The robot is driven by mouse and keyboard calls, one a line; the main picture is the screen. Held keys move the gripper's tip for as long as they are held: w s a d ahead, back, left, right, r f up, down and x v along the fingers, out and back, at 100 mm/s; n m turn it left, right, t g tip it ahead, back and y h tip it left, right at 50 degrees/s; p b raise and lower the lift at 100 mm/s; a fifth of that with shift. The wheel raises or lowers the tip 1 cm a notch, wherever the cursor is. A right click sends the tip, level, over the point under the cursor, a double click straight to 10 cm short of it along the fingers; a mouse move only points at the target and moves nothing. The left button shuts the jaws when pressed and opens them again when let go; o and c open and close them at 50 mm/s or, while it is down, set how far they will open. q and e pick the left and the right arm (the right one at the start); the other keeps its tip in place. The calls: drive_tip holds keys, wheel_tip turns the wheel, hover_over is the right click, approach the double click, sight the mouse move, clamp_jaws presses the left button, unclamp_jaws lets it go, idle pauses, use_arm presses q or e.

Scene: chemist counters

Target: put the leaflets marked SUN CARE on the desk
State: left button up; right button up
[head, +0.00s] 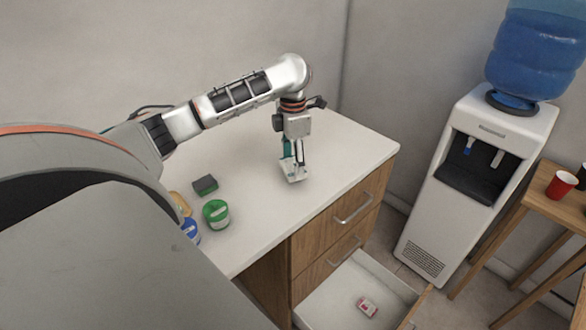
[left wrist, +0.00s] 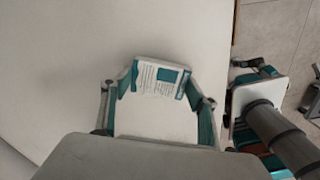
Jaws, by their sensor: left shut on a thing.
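My left gripper (head: 295,163) is shut on a small white and teal leaflet stack (head: 294,174) and holds it at or just above the white desk top (head: 340,158). In the left wrist view the leaflets (left wrist: 158,79) lie across between the fingertips of the left gripper (left wrist: 157,88), with printed lines and a teal block facing the camera. The print is too small to read. I cannot tell whether their lower edge touches the desk.
A green tub (head: 216,213), a dark green-edged block (head: 205,185) and a blue tub (head: 191,231) stand at the desk's left. An open drawer (head: 340,291) below holds a small red and white packet (head: 367,306). A water cooler (head: 470,180) stands right. Desk around the gripper is clear.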

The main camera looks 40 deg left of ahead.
sight(293, 165)
use_arm(q)
wheel_tip(293, 165, down, 2)
drive_tip(key=shift+f, duration=0.15)
drive_tip(key=o, duration=1.1)
wheel_tip(293, 165, up, 12)
drive_tip(key=p, duration=0.3)
